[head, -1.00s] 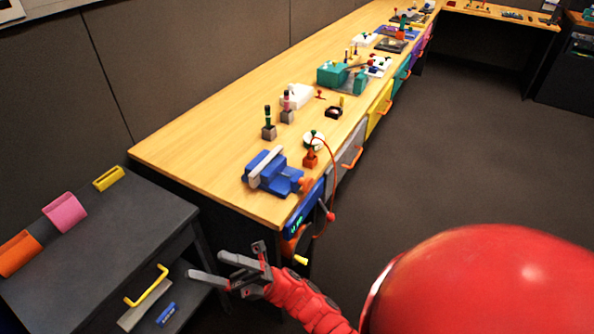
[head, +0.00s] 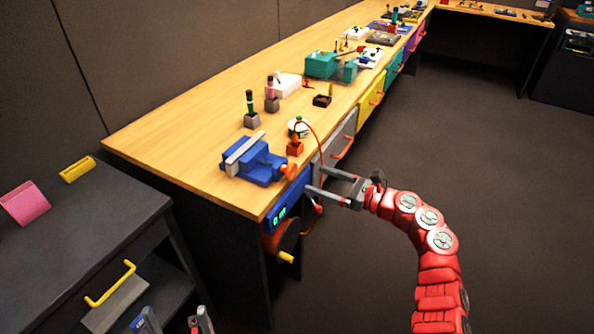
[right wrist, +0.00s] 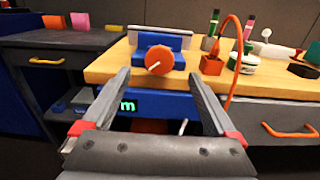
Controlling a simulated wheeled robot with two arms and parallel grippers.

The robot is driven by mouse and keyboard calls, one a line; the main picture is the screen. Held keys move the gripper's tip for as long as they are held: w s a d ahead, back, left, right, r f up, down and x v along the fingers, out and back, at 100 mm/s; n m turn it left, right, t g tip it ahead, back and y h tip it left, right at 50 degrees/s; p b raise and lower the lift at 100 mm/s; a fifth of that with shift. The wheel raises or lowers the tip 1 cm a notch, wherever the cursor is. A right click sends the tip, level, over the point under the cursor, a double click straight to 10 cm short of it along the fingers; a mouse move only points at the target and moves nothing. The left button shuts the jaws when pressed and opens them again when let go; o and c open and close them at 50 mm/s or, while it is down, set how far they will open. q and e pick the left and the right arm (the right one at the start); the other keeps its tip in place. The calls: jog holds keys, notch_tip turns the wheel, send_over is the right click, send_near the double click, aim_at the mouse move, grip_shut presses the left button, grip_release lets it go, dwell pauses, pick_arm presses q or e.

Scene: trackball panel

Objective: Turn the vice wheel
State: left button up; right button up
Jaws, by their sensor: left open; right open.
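The blue vice (head: 255,162) with a grey jaw plate sits near the bench's front edge. Its orange vice wheel (head: 290,172) faces the aisle, and the wheel with its pale central pin also shows in the right wrist view (right wrist: 159,60). My right gripper (head: 312,186) is open and empty, in front of the bench, to the lower right of the wheel and apart from it. In the right wrist view the wheel lies beyond and between the open fingers (right wrist: 158,85). My left gripper (head: 173,322) is open at the bottom edge, mostly cut off.
A blue panel with a green display (head: 281,214) is below the vice, above a dark wheel with a yellow handle (head: 286,257). An orange block with a red cable (head: 295,148) stands beside the vice. A dark cabinet (head: 90,215) is at left; the aisle at right is clear.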

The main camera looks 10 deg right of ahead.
aim_at(294, 171)
jog(key=x, duration=0.7)
jog(key=shift+w+a, duration=0.25)
jog(key=shift+a, duration=0.05)
jog(key=c, duration=1.3)
jog(key=shift+c, duration=0.2)
jog(key=shift+m, duration=0.3)
jog(key=m, duration=0.2)
jog(key=shift+m, duration=2.1)
jog(key=shift+d+f, duration=0.1)
